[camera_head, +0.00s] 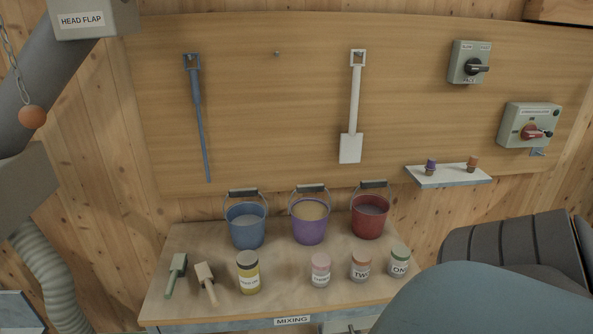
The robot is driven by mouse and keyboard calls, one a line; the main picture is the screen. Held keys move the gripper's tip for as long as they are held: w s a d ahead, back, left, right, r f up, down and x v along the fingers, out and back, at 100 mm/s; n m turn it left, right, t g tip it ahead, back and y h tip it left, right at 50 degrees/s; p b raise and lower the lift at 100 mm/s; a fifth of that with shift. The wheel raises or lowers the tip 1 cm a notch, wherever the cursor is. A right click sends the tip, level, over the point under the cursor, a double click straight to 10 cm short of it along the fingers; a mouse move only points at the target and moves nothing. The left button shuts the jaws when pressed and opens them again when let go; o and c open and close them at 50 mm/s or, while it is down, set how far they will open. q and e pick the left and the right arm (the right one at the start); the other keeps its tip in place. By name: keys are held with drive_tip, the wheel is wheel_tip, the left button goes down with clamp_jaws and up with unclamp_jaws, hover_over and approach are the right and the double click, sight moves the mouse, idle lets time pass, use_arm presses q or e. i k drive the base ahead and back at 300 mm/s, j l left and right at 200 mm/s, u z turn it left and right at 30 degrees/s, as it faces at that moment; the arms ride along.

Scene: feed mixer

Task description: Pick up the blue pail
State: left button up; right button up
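The blue pail (246,230) stands upright at the back left of the mixing table (215,313), with its handle (243,192) raised and something greyish inside. The purple pail (309,226) stands just right of it, with tan contents and its handle up. Neither of my grippers shows in the head view, so their state is hidden.
A red pail (370,222) stands right of the purple one. A blue tool (198,118) and a white shovel (352,110) hang above. A large blue-grey rounded body (485,305) covers the lower right.

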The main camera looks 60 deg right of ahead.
sight(246, 220)
drive_tip(key=z, duration=1.85)
